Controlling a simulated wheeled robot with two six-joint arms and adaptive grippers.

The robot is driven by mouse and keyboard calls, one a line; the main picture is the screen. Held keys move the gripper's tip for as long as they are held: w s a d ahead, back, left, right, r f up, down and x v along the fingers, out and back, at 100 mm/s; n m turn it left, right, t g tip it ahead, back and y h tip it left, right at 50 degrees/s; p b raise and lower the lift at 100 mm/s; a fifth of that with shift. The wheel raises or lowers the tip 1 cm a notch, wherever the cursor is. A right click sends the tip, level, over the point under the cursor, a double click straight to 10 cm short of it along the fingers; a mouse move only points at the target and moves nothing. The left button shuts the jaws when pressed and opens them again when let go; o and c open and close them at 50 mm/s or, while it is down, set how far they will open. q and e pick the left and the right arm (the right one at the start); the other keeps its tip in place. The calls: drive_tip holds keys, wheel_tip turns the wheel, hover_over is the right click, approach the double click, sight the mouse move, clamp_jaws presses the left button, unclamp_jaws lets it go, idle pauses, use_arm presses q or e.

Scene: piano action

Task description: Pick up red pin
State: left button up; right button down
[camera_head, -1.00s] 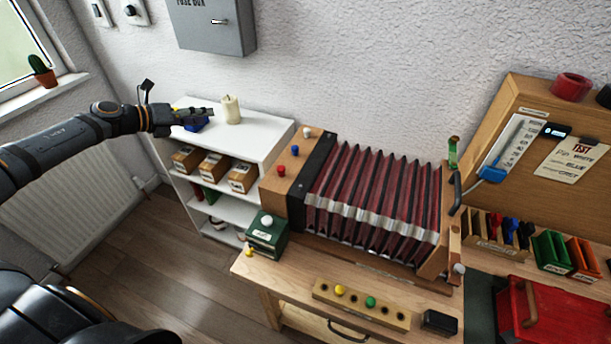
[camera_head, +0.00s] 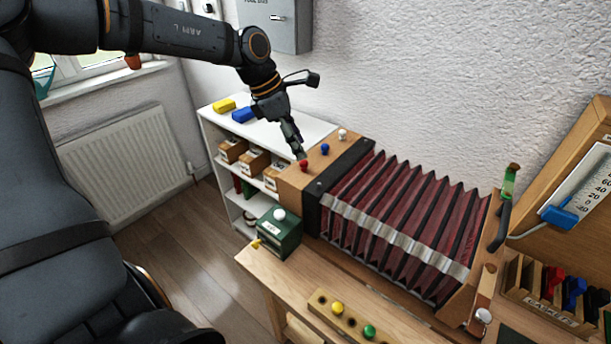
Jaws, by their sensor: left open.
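The red pin (camera_head: 304,165) stands in the wooden end block (camera_head: 296,185) of the bellows device, at the left of a row with a blue pin (camera_head: 325,148) and a white pin (camera_head: 343,134). My left gripper (camera_head: 299,153) points down from above, its fingertips just over or beside the red pin. The fingers are seen nearly edge-on, so I cannot tell whether they touch the pin. The gripper is open. My right gripper is not in view.
The red bellows (camera_head: 405,220) stretch to the right. A green box (camera_head: 278,235) with a white knob stands in front of the block. A pin rack (camera_head: 345,318) with yellow and green pins lies on the bench. The white shelf (camera_head: 315,130) is behind the gripper.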

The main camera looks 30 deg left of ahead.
sight(303, 161)
use_arm(q)
drive_tip(key=shift+w+f, duration=0.1)
drive_tip(key=shift+f, duration=0.2)
drive_tip(key=shift+a+f, duration=0.1)
drive_tip(key=shift+f, duration=0.15)
drive_tip(key=f, duration=0.2)
drive_tip(key=w+f+p, duration=0.1)
drive_tip(key=f, duration=0.1)
drive_tip(key=shift+p, duration=0.3)
drive_tip(key=shift+w+d+f, duration=0.15)
drive_tip(key=shift+d+f, duration=0.1)
drive_tip(key=shift+f, duration=0.1)
drive_tip(key=shift+r, duration=0.1)
drive_tip(key=c, duration=1)
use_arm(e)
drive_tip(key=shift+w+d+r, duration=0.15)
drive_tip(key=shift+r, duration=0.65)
